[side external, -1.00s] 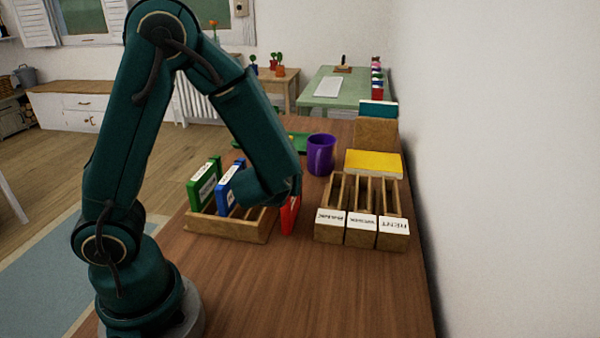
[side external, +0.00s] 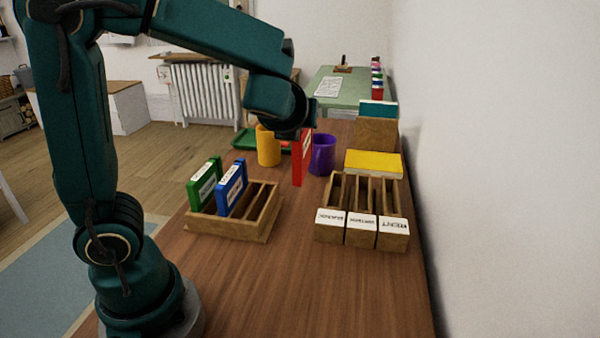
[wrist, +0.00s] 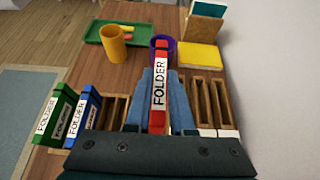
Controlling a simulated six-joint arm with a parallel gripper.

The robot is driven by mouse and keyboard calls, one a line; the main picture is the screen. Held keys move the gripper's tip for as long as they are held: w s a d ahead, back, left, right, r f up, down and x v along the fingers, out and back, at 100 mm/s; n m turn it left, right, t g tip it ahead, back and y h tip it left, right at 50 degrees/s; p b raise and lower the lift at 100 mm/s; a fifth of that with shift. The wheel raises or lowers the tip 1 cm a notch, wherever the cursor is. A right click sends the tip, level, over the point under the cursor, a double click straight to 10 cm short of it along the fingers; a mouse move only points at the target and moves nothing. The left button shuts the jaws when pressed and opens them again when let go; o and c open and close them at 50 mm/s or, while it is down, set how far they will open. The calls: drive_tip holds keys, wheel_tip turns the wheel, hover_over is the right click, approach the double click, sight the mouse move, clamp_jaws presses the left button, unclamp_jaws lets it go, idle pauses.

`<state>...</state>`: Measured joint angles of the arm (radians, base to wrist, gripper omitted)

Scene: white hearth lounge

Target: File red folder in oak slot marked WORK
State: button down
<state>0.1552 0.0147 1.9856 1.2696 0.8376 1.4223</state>
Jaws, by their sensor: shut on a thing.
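The red folder (side external: 302,160) is upright and held above the table between the two holders; its white FOLDER spine also shows in the wrist view (wrist: 159,90). My gripper (wrist: 160,98) is shut on it, one blue finger on each side. The oak slot rack (side external: 328,233) stands to the folder's right, with several narrow slots and three white labels on its front. The labels look upside down; the right one seems to read RENT and the middle one possibly WORK, but they are small. The slots look empty.
A wooden holder (side external: 225,228) at left carries a green folder (side external: 204,184) and a blue folder (side external: 231,188). A wall borders the right. The front table is clear.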

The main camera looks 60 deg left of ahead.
drive_tip(key=w+d, duration=0.4)
drive_tip(key=w, duration=0.7)
wheel_tip(320, 180, down, 11)
drive_tip(key=w+d, duration=0.1)
drive_tip(key=w, duration=0.1)
drive_tip(key=shift+f, duration=0.25)
drive_tip(key=c, duration=0.8)
unclamp_jaws()
drive_tip(key=shift+r, duration=0.1)
